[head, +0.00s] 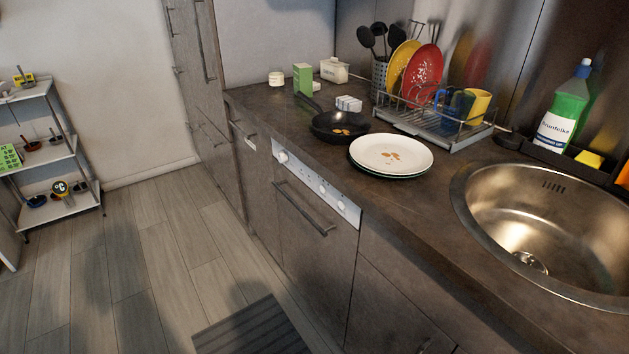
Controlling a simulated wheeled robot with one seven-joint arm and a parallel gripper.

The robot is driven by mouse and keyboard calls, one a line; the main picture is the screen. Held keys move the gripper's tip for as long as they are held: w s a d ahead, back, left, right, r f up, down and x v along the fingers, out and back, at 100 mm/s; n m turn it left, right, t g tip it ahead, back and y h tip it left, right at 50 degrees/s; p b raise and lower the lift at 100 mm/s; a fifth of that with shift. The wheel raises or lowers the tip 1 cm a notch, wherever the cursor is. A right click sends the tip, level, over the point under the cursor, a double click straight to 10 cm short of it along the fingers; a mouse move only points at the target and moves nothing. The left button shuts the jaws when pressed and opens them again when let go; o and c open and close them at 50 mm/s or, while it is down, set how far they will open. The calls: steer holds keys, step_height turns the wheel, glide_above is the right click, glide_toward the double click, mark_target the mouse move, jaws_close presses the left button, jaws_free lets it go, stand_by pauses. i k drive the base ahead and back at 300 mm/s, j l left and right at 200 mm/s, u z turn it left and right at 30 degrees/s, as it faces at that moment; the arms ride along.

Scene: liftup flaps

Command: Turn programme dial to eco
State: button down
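The dishwasher (314,262) is built in under the counter, with its brown door closed and a bar handle (305,210) across the top. Its white control panel (305,184) runs along the upper edge of the door. A round dial (283,157) sits at the panel's left end. Smaller round knobs or buttons (323,189) are toward the right end. The panel's markings and the dial's pointer are too small to read. My gripper is not in view.
The counter above holds stacked white plates (391,155), a black pan (339,127) and a dish rack (435,125). A round sink (548,232) is at right. A striped mat (252,328) lies before the dishwasher. A shelf (50,160) stands far left; the floor between is clear.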

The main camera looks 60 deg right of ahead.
mark_target(282, 156)
steer(key=i+z, duration=0.35)
steer(key=i, duration=0.15)
steer(key=i+j+z, duration=0.15)
steer(key=i+z, duration=0.25)
steer(key=i, duration=0.05)
